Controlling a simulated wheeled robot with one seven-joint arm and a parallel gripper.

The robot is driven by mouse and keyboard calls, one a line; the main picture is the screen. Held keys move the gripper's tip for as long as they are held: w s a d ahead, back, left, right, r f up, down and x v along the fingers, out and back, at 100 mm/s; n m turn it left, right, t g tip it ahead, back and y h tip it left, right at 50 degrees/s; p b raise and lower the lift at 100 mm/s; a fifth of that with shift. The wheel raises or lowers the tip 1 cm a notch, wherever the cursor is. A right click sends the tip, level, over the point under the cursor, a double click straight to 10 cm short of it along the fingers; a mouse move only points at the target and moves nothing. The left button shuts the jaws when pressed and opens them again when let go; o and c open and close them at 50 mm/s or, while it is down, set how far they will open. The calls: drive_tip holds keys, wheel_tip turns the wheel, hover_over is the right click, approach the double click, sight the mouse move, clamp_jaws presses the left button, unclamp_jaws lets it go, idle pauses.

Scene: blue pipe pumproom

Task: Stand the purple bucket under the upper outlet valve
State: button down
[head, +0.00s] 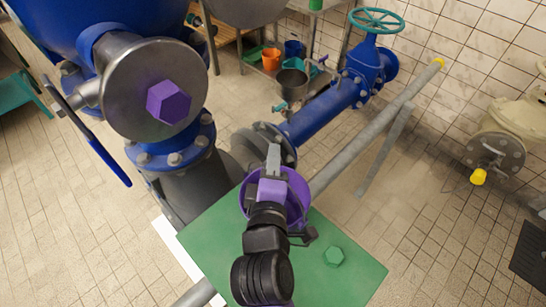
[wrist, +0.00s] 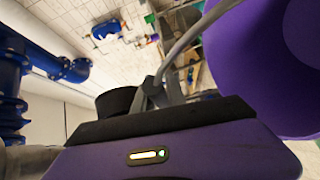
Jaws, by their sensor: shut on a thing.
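The purple bucket (head: 297,203) is below and partly behind my gripper (head: 274,158) in the head view, over the green tabletop. Its wall fills the right of the wrist view (wrist: 250,65). My gripper (wrist: 158,92) is shut; a thin grey curved bar (wrist: 192,36), apparently the bucket's handle, runs to its fingers. I cannot tell whether the bucket's base touches the tabletop. I cannot tell for certain which is the upper outlet valve.
A large grey flange with a purple hexagon (head: 168,102) stands left. A blue pipe (head: 322,112) and a grey rail (head: 375,125) run beyond. Orange (head: 271,58) and blue (head: 293,48) buckets stand at the back.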

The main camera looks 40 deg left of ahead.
drive_tip(key=shift+f+b, duration=0.45)
drive_tip(key=shift+f, duration=0.15)
drive_tip(key=c, duration=1.3)
unclamp_jaws()
drive_tip(key=b+v, duration=0.1)
drive_tip(key=v, duration=0.7)
drive_tip(key=shift+a, duration=0.1)
